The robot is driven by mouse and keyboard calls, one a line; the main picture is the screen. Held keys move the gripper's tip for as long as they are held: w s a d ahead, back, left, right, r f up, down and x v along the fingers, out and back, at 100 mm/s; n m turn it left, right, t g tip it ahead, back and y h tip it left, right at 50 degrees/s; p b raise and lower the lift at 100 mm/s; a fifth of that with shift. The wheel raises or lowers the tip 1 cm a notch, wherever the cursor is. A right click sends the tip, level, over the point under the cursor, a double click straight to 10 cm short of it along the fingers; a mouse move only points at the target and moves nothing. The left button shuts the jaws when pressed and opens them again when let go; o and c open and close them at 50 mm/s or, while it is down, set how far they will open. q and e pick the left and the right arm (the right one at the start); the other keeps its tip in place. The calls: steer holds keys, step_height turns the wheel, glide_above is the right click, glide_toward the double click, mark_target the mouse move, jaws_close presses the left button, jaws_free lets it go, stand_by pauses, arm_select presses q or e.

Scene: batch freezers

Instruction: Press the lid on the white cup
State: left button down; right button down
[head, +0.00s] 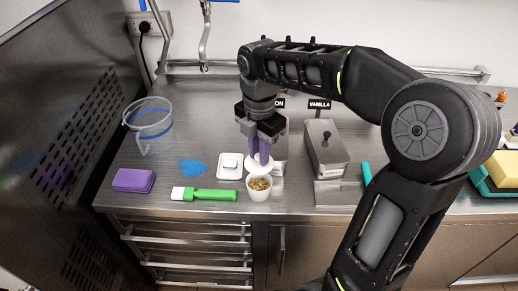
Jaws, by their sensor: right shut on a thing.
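The white cup (258,190) stands upright near the counter's front edge, filled with a brownish, grainy content. A white round lid (254,169) is above and slightly behind the cup, tilted, leaving the cup's content in view. My right gripper (260,155), with purple fingers, points down from above and is shut on the lid. Whether the lid's edge touches the cup's rim cannot be told. My left gripper is not in view.
A white tray (222,172) and a green-handled spatula (204,194) lie left of the cup. A purple sponge (134,180), blue spill (192,167) and clear pitcher (150,122) are farther left. A steel container (327,150) stands right, by a vanilla sign (319,104).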

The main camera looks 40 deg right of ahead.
mark_target(259, 170)
steer(key=shift+f+b, duration=1.75)
steer(key=shift+f, duration=0.25)
steer(key=shift+f+b, duration=0.8)
steer(key=shift+f, duration=0.4)
steer(key=shift+f+p, duration=0.15)
steer(key=shift+p, duration=0.2)
stand_by(0.4)
stand_by(0.3)
steer(key=c, duration=0.7)
jaws_free()
steer(key=shift+c, duration=0.2)
